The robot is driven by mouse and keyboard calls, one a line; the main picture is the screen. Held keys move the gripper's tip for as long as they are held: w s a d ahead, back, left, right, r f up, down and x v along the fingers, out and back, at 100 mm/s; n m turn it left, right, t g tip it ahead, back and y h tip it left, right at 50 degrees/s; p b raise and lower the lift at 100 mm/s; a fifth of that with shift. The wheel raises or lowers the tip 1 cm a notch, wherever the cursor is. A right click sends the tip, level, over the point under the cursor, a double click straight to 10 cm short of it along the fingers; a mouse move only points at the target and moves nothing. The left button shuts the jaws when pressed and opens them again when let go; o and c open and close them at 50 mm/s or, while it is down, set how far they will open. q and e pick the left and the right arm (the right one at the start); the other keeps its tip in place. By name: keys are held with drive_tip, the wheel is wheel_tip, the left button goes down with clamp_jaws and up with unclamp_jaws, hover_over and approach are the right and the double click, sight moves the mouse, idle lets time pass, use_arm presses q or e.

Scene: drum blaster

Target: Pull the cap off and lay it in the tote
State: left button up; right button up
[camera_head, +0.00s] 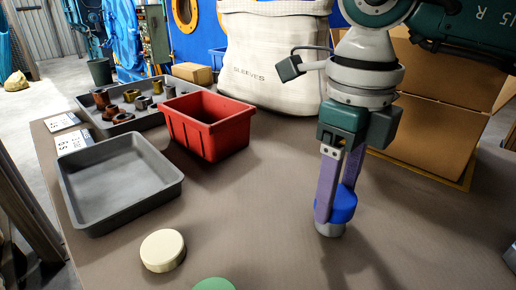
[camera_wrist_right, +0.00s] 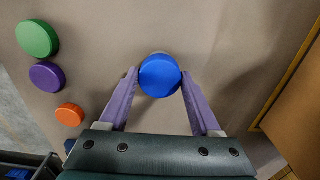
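A round blue cap (camera_head: 343,206) sits above a short grey body (camera_head: 330,229) at the right of the table. The wrist view shows the blue cap (camera_wrist_right: 160,75) from above, with only a thin pale edge of the body behind it. My right gripper (camera_head: 338,200) points down, its purple fingers on either side of the cap. In the wrist view the right gripper's fingertips (camera_wrist_right: 159,76) meet both sides of the cap. I cannot tell whether the cap is clear of the body. A red open tote (camera_head: 210,128) stands left of centre and looks empty. My left gripper is not seen.
An empty grey tray (camera_head: 118,185) lies at the left, with a tray of metal fittings (camera_head: 130,104) behind it. A cream disc (camera_head: 162,250) and a green disc (camera_head: 214,284) lie in front. A white sack (camera_head: 270,60) and cardboard boxes (camera_head: 430,130) stand behind. Table between tote and gripper is clear.

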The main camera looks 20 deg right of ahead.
drive_tip(key=c, duration=0.6)
drive_tip(key=shift+r+p, duration=2.9)
drive_tip(key=shift+r, duration=0.65)
